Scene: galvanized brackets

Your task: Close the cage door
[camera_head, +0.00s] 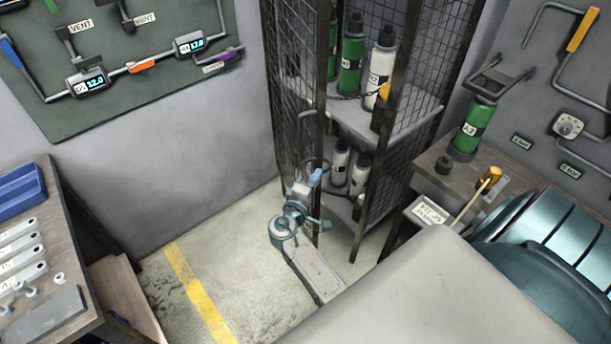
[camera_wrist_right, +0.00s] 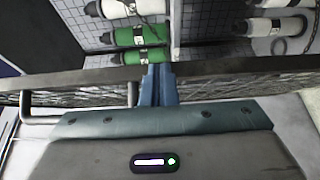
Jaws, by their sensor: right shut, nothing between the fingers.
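The cage (camera_head: 425,75) is a tall dark-framed mesh locker with cylinders on its shelves. Its mesh door (camera_head: 290,70) stands open on the left side of the front opening, with a bar handle (camera_head: 307,135). My right gripper (camera_head: 317,176) is shut and empty, low at the door's free edge, below the handle. In the right wrist view the blue fingertips (camera_wrist_right: 157,84) lie together over the door's frame bar (camera_wrist_right: 230,68), with the handle (camera_wrist_right: 75,112) to their left. Whether they touch the bar I cannot tell. My left gripper is out of view.
Green and white cylinders (camera_head: 352,55) stand inside the cage, with a chain across them. A bench (camera_head: 455,180) with a green bottle (camera_head: 474,128) is close on the right. A workbench (camera_head: 60,235) stands at left. The floor with the yellow stripe (camera_head: 200,295) is clear.

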